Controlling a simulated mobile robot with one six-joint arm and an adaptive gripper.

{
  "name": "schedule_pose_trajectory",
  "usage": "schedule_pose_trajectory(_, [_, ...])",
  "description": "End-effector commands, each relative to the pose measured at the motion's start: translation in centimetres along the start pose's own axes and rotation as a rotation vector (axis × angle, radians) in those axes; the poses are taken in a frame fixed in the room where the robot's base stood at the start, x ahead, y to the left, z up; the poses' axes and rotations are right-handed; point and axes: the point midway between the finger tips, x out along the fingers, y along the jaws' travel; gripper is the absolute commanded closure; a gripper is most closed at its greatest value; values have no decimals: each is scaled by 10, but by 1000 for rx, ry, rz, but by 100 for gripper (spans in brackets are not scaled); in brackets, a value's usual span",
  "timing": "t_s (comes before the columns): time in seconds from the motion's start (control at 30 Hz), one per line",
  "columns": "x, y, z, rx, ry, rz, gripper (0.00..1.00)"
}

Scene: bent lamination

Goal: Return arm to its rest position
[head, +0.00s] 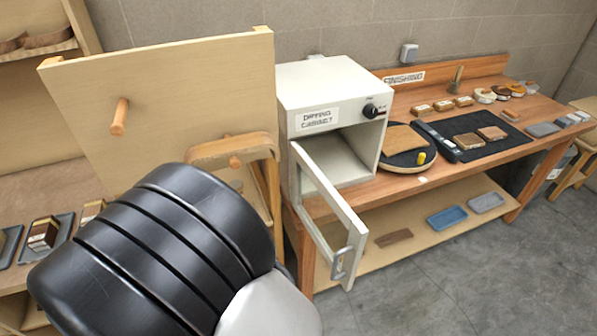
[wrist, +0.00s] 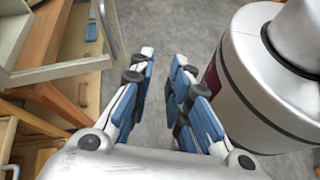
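My arm fills the lower left of the head view as a black ribbed link with a pale grey part; my gripper is hidden there. In the wrist view my gripper (wrist: 160,72) shows two blue-padded fingers, apart, with bare grey floor between them. Nothing is held. The gripper hangs over the floor in front of the bench, with my own rounded pale body close at its right. The drying cabinet (head: 317,96) stands on the bench with its door (head: 340,221) swung open; the part of its inside that shows is empty.
A wooden board (head: 185,75) with pegs stands left of the cabinet, a bent wooden piece (head: 222,148) hung on it. The finishing bench (head: 460,152) holds a turntable (head: 402,160), a black mat (head: 500,125) and small wood pieces.

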Motion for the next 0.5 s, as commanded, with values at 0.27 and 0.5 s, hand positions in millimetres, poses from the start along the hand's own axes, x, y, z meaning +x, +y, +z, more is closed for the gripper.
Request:
schedule_pose_trajectory(0.27, [47,4,74,393,339,-362,83])
schedule_pose_trajectory(0.5, [75,-9,121,803,601,-583,83])
